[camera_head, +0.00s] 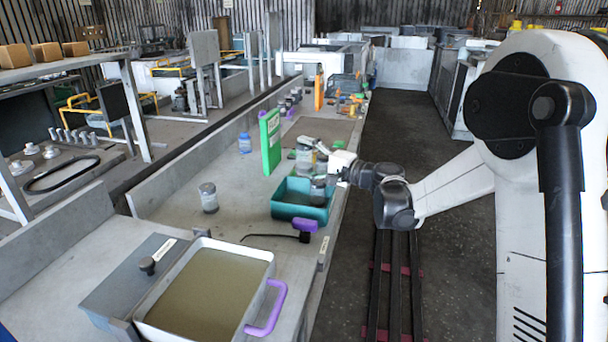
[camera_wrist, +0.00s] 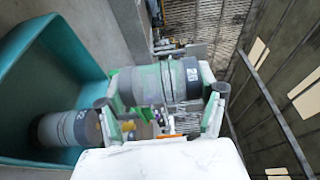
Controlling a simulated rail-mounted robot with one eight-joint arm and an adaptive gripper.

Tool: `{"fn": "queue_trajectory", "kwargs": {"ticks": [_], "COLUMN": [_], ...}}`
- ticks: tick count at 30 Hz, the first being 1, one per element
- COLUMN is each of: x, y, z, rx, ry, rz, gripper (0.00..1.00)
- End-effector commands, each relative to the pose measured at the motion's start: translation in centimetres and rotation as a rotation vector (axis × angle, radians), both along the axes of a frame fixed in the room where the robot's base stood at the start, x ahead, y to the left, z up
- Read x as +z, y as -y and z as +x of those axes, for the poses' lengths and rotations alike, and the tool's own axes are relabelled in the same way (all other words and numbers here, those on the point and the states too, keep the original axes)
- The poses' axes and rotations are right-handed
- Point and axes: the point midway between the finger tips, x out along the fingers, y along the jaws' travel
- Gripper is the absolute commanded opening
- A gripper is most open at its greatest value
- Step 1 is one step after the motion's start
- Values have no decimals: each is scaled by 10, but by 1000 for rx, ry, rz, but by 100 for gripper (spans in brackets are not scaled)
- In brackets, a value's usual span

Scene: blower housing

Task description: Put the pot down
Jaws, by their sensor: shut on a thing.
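A green upright panel (camera_head: 270,141) stands just left of my gripper. A grey jar (camera_head: 209,198) and a blue jar (camera_head: 245,143) stand on the bench. A purple-handled tool (camera_head: 303,226) and a large pan (camera_head: 210,290) are nearer. Bare bench lies left of the tray.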

Motion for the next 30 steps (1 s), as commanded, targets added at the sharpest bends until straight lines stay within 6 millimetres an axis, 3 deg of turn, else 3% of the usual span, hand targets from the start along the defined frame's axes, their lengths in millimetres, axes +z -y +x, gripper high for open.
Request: {"fn": "queue_trajectory", "kwargs": {"ticks": [5,14,27,28,30], "x": [-7,-43,-49,-48,-48], "y": [-6,-5,-5,-5,-5], "z": [4,4,3,4,4], "rx": [1,1,1,1,1], "ry": [0,0,0,0,0], "rz": [0,0,0,0,0], "gripper": [29,29,29,72,81]}}
